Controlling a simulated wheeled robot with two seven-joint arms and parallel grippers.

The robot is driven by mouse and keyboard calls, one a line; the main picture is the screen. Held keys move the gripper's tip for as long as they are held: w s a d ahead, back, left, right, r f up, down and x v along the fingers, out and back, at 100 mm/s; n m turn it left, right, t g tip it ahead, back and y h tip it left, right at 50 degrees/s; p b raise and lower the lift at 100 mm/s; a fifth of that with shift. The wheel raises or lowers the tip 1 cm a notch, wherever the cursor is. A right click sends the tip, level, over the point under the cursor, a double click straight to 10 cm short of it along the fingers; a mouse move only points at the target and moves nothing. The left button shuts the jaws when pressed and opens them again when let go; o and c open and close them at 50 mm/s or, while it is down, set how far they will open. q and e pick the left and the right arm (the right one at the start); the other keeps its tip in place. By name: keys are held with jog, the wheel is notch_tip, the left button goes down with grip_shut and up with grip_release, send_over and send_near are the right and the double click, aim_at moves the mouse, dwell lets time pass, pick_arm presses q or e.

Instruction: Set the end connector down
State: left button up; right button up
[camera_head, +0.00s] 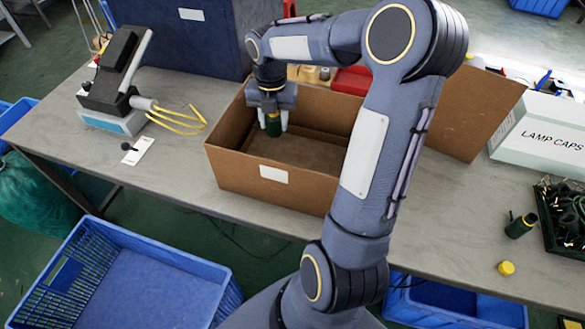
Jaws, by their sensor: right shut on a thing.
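My right gripper (274,122) points down into the open cardboard box (232,177) on the grey table. I cannot tell whether the connector touches the box floor. The visible part of the box floor is bare; my right arm hides the box's right side. My left gripper is not in view.
A black device with yellow wires (115,82) stands at the left. A white LAMP CAPS box (543,135), a black tray of parts (565,215), another green connector (520,226) and a yellow cap (506,268) are at the right. Blue crates (150,262) stand below the table.

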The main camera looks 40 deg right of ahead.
jog(key=shift+f+b, duration=0.35)
jog(key=shift+f, duration=0.6)
send_over(276, 150)
jog(key=s+a, duration=0.3)
jog(key=f, duration=0.9)
jog(key=shift+d+f+b, duration=0.25)
jog(key=shift+b, duration=0.1)
jog(key=shift+f, duration=0.2)
jog(key=o, duration=1.1)
